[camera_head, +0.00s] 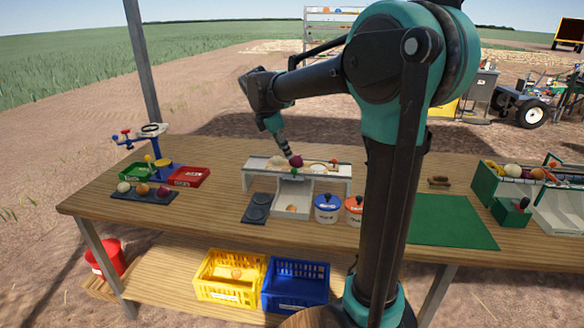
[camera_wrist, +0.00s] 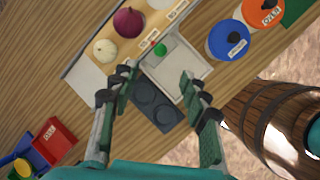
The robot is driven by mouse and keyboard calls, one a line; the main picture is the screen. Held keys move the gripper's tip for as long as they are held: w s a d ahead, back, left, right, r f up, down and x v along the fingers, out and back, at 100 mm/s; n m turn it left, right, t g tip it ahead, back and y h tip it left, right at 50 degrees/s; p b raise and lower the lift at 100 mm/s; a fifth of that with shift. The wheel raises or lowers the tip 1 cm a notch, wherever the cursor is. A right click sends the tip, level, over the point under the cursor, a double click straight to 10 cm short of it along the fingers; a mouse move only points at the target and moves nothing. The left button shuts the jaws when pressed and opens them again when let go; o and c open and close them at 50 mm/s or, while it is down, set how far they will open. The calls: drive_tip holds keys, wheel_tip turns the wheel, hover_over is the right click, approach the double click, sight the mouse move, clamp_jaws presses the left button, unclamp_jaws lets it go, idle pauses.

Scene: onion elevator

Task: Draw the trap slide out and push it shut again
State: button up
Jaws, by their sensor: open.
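A white grey-edged stand (camera_head: 342,184) rises from the table, with a shelf of onions on top. A small green knob (camera_wrist: 160,49), likely the trap slide's handle, shows at the shelf's front edge; it also shows in the head view (camera_head: 294,171). I cannot tell how far the slide is drawn. A white tray (camera_head: 291,203) lies below, and also shows in the wrist view (camera_wrist: 184,68). My gripper (camera_wrist: 158,84) is open and empty. Its fingers point toward the tray and knob without visible contact. In the head view my gripper (camera_head: 284,146) hangs above the stand.
A dark two-round plate (camera_head: 257,208) lies left of the tray. Blue (camera_head: 327,207) and orange-lidded (camera_head: 354,210) pots stand to its right. A red onion (camera_head: 296,161) sits on the shelf. Red (camera_head: 188,177) and green bins stand further left.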

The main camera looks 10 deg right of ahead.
sight(293, 170)
drive_tip(key=x, duration=1.1)
drive_tip(key=shift+d+f, duration=0.1)
clamp_jaws()
drive_tip(key=s+a, duration=0.2)
drive_tip(key=s, duration=0.6)
drive_tip(key=shift+a, duration=0.3)
idle(0.6)
drive_tip(key=shift+s+f, duration=0.1)
idle(1.4)
